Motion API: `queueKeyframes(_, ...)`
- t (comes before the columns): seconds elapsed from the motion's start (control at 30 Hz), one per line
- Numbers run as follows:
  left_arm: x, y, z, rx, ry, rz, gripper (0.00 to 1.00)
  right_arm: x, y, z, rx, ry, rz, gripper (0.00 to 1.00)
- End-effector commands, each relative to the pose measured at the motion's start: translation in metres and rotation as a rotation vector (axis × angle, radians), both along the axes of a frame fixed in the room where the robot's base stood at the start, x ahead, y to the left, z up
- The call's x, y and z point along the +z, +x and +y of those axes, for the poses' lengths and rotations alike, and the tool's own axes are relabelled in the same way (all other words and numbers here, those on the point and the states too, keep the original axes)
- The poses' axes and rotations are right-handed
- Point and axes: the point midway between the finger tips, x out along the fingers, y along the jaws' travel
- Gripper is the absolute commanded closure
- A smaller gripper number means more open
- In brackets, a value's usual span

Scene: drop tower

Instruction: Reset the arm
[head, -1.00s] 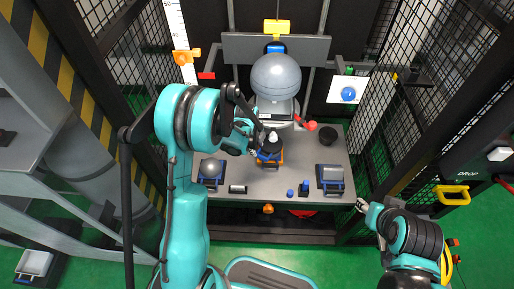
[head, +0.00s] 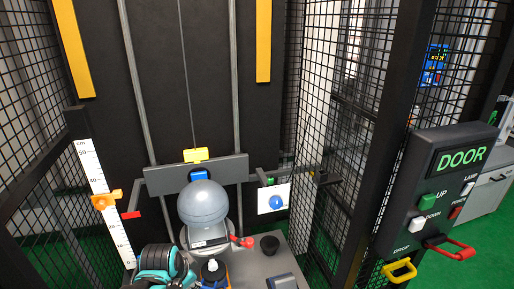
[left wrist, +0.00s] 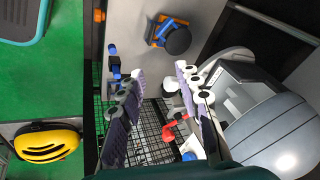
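My left arm (head: 163,265) shows at the bottom left of the head view, beside the black, orange and blue device (head: 212,274). Its gripper is cut off or hidden there. In the left wrist view my left gripper (left wrist: 160,92) has its two pale, padded fingers spread wide apart, with nothing held between them. Beyond the fingers lie a red lever (left wrist: 174,130) and the large grey ball (left wrist: 268,135). The same device (left wrist: 170,34) stands on the grey table above the fingers. My right gripper is in neither view.
The grey ball (head: 203,205) sits under a grey crossbar (head: 160,180) on the rails. A control box (head: 433,190) reading DOOR hangs at the right. Mesh walls flank the tower.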

Motion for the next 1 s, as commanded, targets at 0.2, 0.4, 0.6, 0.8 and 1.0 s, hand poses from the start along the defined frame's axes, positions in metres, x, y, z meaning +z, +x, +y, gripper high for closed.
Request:
queueKeyframes(0.2,0.027,-0.065,-0.008,0.345,-0.178,-0.082,0.66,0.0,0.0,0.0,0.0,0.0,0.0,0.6)
queueKeyframes(0.4,0.03,-0.105,-0.011,0.583,-0.324,-0.137,0.66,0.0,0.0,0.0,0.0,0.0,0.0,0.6)
queueKeyframes(0.6,0.029,-0.118,-0.012,0.677,-0.389,-0.157,0.66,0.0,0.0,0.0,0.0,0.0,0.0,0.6)
queueKeyframes(0.8,0.029,-0.118,-0.012,0.685,-0.394,-0.159,0.66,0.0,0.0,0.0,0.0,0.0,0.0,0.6)
queueKeyframes(1.0,0.029,-0.118,-0.012,0.683,-0.393,-0.158,0.66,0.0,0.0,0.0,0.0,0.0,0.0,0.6)
